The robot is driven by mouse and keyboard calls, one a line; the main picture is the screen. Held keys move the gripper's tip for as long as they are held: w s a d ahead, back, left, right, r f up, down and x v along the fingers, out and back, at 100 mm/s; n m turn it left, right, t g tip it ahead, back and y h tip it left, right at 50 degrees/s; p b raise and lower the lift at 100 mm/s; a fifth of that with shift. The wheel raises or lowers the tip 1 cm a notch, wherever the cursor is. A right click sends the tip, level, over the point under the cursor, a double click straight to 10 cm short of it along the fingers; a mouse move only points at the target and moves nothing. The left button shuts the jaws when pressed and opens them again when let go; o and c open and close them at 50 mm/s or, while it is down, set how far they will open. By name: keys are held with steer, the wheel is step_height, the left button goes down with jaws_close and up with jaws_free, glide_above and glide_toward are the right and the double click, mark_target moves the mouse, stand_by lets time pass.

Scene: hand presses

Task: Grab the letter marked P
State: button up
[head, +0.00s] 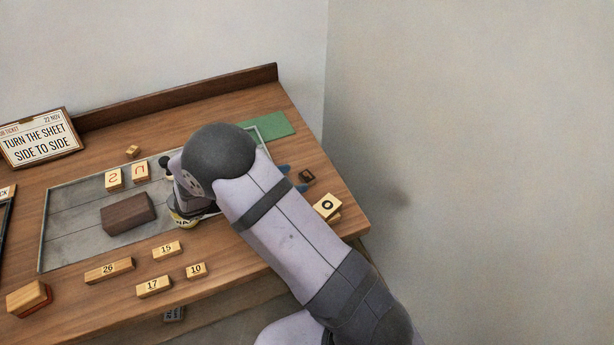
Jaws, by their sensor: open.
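No block with a readable P shows in the head view. Two pale wooden letter blocks with red marks stand on the grey panel: a left block (114,179) that looks like an S or 2, and a right block (140,173) that looks like a U or N. A pale block marked O (326,206) is at the table's right edge. A small dark block (306,177) lies near it, its mark too small to read. My gripper (186,200) is low over the panel's right part, by a labelled tin (187,219). My arm hides its fingertips and part of the panel.
A brown block (127,213) lies on the grey panel (73,238). Number blocks 26 (109,270), 15 (167,250), 17 (154,286) and 10 (196,270) lie in front. A red-based wooden block (28,299) is front left. A sign (38,138) and green sheet (266,126) are behind.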

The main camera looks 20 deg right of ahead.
mark_target(305, 177)
steer(key=shift+p+x, duration=0.6)
steer(key=shift+x, duration=1.8)
steer(key=shift+s, duration=0.1)
steer(key=c, duration=1.1)
